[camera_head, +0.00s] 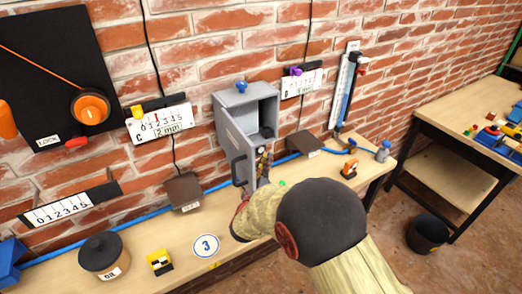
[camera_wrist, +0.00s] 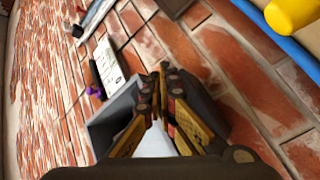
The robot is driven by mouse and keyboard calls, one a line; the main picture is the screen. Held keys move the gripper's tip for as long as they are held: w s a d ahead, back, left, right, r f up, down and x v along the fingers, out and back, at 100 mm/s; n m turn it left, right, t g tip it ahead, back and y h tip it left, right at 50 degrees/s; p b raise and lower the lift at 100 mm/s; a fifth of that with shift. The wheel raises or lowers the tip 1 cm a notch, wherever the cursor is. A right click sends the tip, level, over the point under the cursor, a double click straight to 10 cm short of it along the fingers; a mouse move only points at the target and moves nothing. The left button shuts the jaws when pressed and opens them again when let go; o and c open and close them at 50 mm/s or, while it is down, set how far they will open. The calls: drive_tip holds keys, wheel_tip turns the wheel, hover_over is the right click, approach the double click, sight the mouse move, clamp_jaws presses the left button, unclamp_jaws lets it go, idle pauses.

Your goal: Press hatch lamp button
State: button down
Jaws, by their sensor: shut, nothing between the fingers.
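A grey hatch box (camera_head: 228,103) is fixed to the brick wall, with its front open and a blue knob (camera_head: 242,86) on top. Its grey door (camera_head: 236,148) stands out towards me and carries a dark handle (camera_head: 239,171). A dark round thing shows inside the box; I cannot tell whether it is the lamp button. My gripper (camera_head: 265,153) is shut and empty, just in front of the lower box, beside the door. In the wrist view my gripper (camera_wrist: 162,75) points at the wall, with part of the grey box (camera_wrist: 110,122) behind it. Contact is unclear.
A workbench (camera_head: 225,233) runs below, with a blue hose, brown blocks, a dark pot (camera_head: 103,254), a yellow block (camera_head: 159,262) and an orange tool (camera_head: 349,168). Gauges hang on both sides of the box. Another table (camera_head: 455,125) and a black bucket (camera_head: 427,233) are at right.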

drive_tip(key=s+d+p, duration=0.1)
drive_tip(key=s+d, duration=0.2)
drive_tip(key=s, duration=0.2)
drive_tip(key=shift+d, duration=0.2)
idle(0.3)
idle(0.4)
